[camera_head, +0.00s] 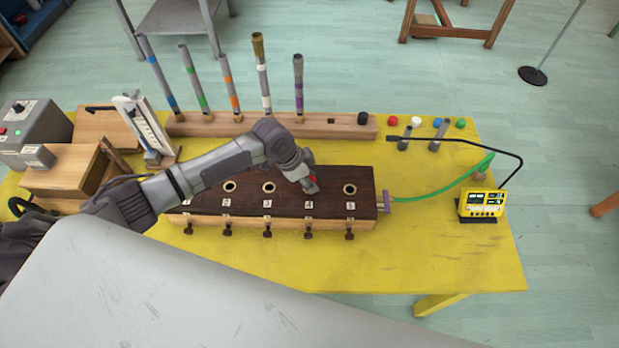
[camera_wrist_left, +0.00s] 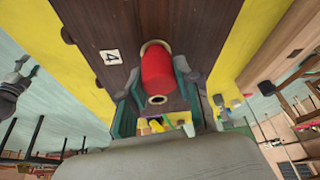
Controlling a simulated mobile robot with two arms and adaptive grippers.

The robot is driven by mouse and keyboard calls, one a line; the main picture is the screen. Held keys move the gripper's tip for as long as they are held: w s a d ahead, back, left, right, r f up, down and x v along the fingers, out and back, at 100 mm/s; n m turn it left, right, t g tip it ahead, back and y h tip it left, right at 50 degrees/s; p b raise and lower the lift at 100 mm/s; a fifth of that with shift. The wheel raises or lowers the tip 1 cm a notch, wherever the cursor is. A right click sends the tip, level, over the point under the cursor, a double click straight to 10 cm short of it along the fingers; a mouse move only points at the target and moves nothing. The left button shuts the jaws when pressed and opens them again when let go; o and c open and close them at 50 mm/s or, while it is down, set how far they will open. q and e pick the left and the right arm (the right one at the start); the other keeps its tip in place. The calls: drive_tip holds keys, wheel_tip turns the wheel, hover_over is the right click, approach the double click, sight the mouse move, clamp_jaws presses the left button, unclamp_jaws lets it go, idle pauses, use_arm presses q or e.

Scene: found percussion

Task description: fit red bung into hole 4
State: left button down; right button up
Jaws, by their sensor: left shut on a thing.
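In the head view my left gripper (camera_head: 311,184) is over the dark-topped box (camera_head: 330,205), at hole 4. The brass rim of hole 4 (camera_wrist_left: 154,45) shows just past the bung's far end, beside the white label 4 (camera_wrist_left: 111,57). I cannot tell whether the bung's tip is inside the hole.
Upright tubes with coloured bands stand in a wooden rail (camera_head: 330,126) behind the box. Several small coloured pieces lie at the back right, including another red one (camera_head: 392,120). The yellow table's (camera_head: 440,255) front right is clear.

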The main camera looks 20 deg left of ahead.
use_arm(q)
drive_tip(key=shift+f, duration=0.5)
drive_tip(key=c, duration=0.7)
unclamp_jaws()
drive_tip(key=shift+r, duration=0.1)
drive_tip(key=v, duration=1.2)
drive_tip(key=shift+s, duration=0.1)
